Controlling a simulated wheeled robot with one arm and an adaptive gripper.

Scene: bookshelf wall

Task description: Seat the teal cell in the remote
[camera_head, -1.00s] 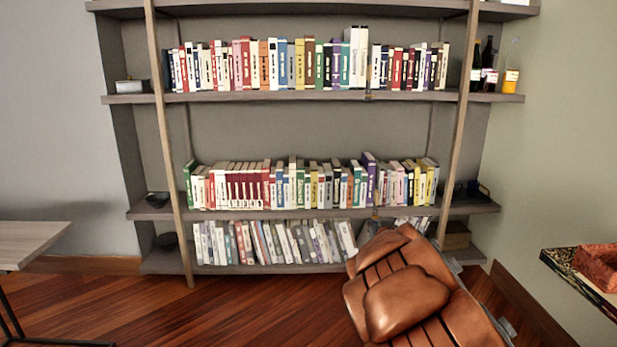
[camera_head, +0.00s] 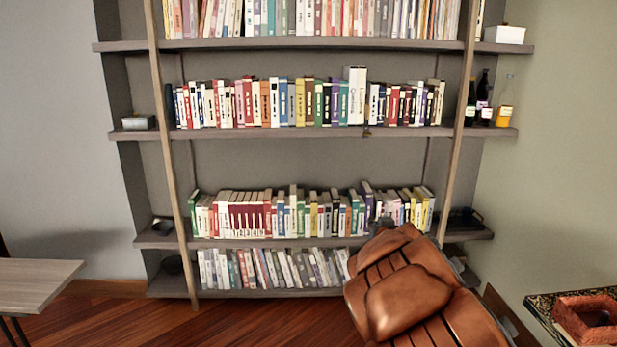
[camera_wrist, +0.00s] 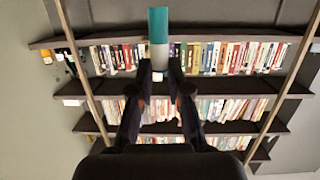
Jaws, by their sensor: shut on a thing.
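The teal cell (camera_wrist: 158,25) is upright in the wrist view, teal at its upper end and pale grey lower down. My gripper (camera_wrist: 160,76) is shut on its pale lower end, one dark finger on each side. In the head view my copper-coloured arm covers the lower right of the shelves, and I cannot make out the cell there. I cannot identify the remote in either view.
A bookshelf (camera_head: 300,132) full of books fills the wall, with bottles (camera_head: 484,98) at its right. A brick-red tray (camera_head: 568,303) with unclear contents stands on a speckled table (camera_head: 540,305) at right. A wooden table (camera_head: 40,280) is at left. Wood floor between is clear.

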